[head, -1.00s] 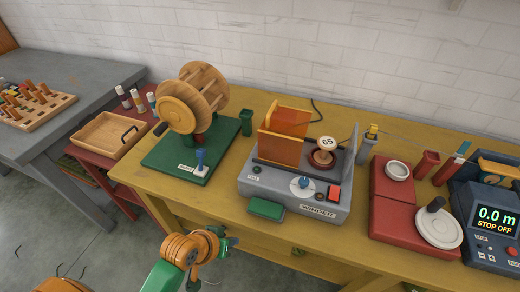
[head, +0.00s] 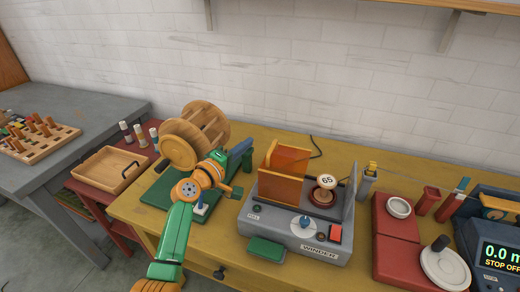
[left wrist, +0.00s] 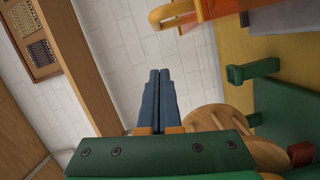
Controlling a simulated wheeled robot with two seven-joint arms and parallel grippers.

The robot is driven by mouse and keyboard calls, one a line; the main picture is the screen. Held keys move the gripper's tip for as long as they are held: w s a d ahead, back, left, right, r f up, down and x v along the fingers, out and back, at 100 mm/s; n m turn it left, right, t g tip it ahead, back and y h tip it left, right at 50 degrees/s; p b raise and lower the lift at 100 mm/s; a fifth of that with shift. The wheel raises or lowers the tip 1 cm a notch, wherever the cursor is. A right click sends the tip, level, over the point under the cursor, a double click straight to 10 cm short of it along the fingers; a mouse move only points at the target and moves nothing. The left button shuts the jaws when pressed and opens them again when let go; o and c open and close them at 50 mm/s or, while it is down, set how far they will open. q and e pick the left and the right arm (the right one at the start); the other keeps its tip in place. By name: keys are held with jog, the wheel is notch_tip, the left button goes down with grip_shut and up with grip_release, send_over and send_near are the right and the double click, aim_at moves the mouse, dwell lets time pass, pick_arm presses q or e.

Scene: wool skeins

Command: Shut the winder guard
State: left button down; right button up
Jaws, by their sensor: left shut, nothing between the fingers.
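The winder (head: 292,232) is a grey machine on the yellow table in the head view. Its orange see-through guard (head: 281,188) stands upright on the left part of its top, beside the ball marked 65 (head: 326,182), which is uncovered. Part of the orange guard also shows at the top of the left wrist view (left wrist: 172,10). My left gripper (head: 240,152) is left of the guard and apart from it, above the green base of the wooden reel. Its blue fingers are closed together and empty in the left wrist view (left wrist: 160,92). My right gripper is out of view.
The wooden reel (head: 182,143) stands close behind and left of my left gripper. A small green holder (left wrist: 252,70) is near the fingers. Right of the winder are a thin post (head: 367,184) and a red scale (head: 398,232). A wall shelf (head: 470,5) is above.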

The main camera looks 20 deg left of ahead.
pick_arm(q)
jog(key=d+p, duration=0.1)
jog(key=d, duration=0.1)
jog(key=d+p, duration=0.1)
jog(key=d, duration=0.1)
jog(key=shift+w+d+f, duration=0.1)
jog(key=shift+w+f, duration=0.05)
jog(key=shift+f, duration=0.25)
